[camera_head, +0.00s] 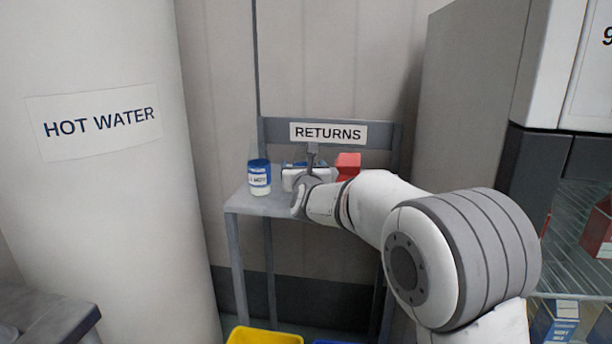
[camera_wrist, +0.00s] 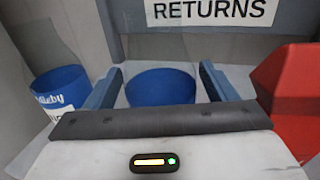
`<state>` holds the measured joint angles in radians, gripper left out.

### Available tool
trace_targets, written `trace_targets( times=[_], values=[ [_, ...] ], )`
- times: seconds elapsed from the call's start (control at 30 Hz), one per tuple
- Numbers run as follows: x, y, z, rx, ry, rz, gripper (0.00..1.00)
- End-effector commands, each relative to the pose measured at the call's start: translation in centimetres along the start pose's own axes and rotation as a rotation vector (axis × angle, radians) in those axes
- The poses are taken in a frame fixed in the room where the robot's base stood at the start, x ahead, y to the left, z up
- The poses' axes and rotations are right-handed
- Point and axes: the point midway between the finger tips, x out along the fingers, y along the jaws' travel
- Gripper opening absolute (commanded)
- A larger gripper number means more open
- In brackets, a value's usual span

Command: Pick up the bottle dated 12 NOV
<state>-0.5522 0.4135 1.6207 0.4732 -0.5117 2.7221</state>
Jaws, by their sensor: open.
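My gripper (camera_wrist: 161,70) is open, its two fingers on either side of a blue-topped bottle (camera_wrist: 160,88) in the wrist view. There are visible gaps between each finger and the blue top. The bottle's label and date are hidden. In the head view my gripper (camera_head: 311,165) covers most of this bottle on the grey returns stand. A second blue-topped white bottle (camera_head: 259,178) stands upright at the stand's left end; it also shows left of the fingers in the wrist view (camera_wrist: 58,80). Its label is too small to read a date.
A red box (camera_head: 348,164) stands just right of my gripper, close to the right finger. The grey stand (camera_head: 236,200) has a raised back with a RETURNS sign (camera_head: 328,133). A white HOT WATER cylinder (camera_head: 110,210) rises at left. A yellow tote (camera_head: 262,336) sits below.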

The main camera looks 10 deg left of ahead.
Motion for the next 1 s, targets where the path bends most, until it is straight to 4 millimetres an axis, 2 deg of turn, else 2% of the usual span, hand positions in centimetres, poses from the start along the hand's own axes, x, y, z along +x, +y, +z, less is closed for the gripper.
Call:
trace_targets(
  times=[0.1, 0.3, 0.9, 1.0],
  values=[
    [0.66, -0.08, 0.05, 0.0, -0.001, -0.001, 0.78],
    [0.69, -0.15, 0.04, 0.0, 0.0, -0.001, 0.78],
    [0.68, -0.27, 0.04, 0.0, 0.0, -0.003, 0.3],
    [0.68, -0.29, 0.07, 0.001, -0.001, -0.003, 0.29]
  ],
)
